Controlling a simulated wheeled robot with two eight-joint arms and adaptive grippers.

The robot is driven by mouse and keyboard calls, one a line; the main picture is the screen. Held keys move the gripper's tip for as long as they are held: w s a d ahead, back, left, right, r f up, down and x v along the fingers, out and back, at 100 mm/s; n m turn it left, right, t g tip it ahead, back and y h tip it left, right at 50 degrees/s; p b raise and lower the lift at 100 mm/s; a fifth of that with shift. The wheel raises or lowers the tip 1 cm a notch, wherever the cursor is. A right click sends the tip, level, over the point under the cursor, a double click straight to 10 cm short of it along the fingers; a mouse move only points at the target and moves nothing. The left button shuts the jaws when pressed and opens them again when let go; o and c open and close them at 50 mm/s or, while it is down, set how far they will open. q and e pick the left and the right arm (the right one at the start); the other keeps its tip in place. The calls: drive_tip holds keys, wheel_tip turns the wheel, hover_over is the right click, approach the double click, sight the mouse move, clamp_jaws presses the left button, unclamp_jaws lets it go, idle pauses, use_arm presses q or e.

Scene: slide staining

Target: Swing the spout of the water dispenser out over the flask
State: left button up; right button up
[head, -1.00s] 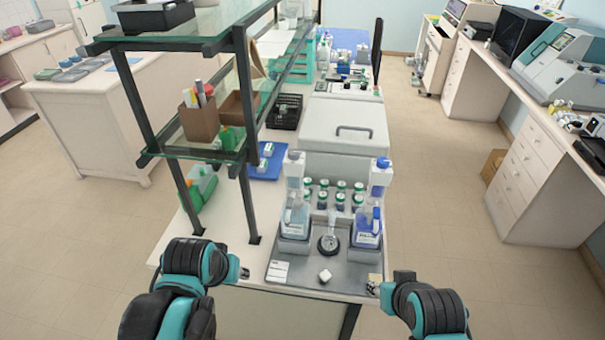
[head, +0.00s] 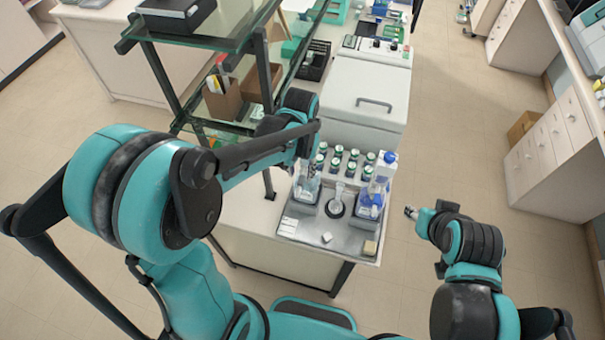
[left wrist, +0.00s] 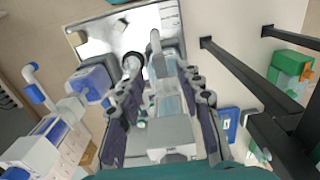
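Two bottle-top dispensers stand on a grey tray (head: 300,236). The left dispenser (head: 305,190) is clear with a pale top; the right one (head: 371,198) has a blue cap. A small clear flask (head: 338,191) stands between them on a round black base. My left gripper (head: 306,150) is above the left dispenser, its fingertips partly hidden by my arm. In the left wrist view its fingers (left wrist: 168,105) are spread on either side of the dispenser's white head (left wrist: 172,137), apparently not clamped. The spout's direction is unclear. My right gripper (head: 410,212) is right of the table, its fingers too small to read.
A glass shelf on dark posts (head: 165,80) rises close at the left. A white lidded box (head: 365,100) is behind. A small white cube (head: 326,238) lies at the tray's front.

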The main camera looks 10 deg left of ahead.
sight(301, 179)
use_arm(q)
drive_tip(key=f, duration=0.3)
drive_tip(key=shift+w+f, duration=0.3)
drive_tip(key=shift+f, duration=0.05)
drive_tip(key=shift+s+f, duration=0.15)
drive_tip(key=shift+f, duration=0.05)
clamp_jaws()
